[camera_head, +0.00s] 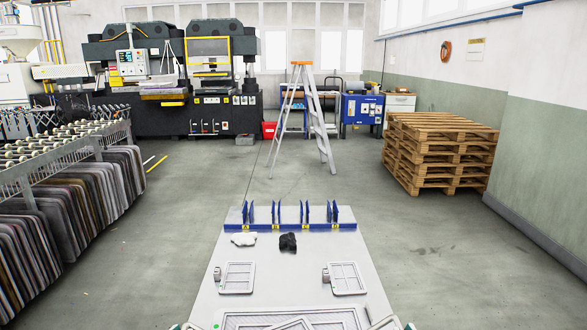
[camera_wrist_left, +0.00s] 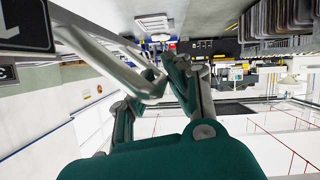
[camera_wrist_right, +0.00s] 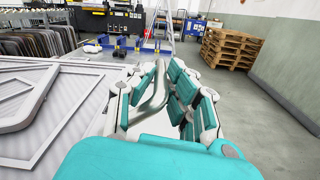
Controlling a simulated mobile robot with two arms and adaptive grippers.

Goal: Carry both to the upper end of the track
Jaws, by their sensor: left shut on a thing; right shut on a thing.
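In the left wrist view my left gripper (camera_wrist_left: 165,88) is shut on a pale grey bar (camera_wrist_left: 100,52) that runs to the upper left. In the right wrist view my right gripper (camera_wrist_right: 152,95) is shut on a slim, curved grey piece (camera_wrist_right: 150,98). Its fingers hide part of that piece. In the head view only small bits of the grippers show at the bottom edge. A ribbed grey panel (camera_head: 235,321) with an angled frame (camera_head: 290,324) lies at the near end of the table; it also shows in the right wrist view (camera_wrist_right: 75,128). I cannot make out the track clearly.
The table (camera_head: 255,268) has a blue divider rack (camera_head: 290,226) at its far end. A white cloth (camera_head: 244,240), a black cloth (camera_head: 288,242) and two small grey frames (camera_head: 238,278) (camera_head: 346,278) lie on it. A stepladder (camera_head: 318,115) and pallets (camera_head: 440,150) stand beyond.

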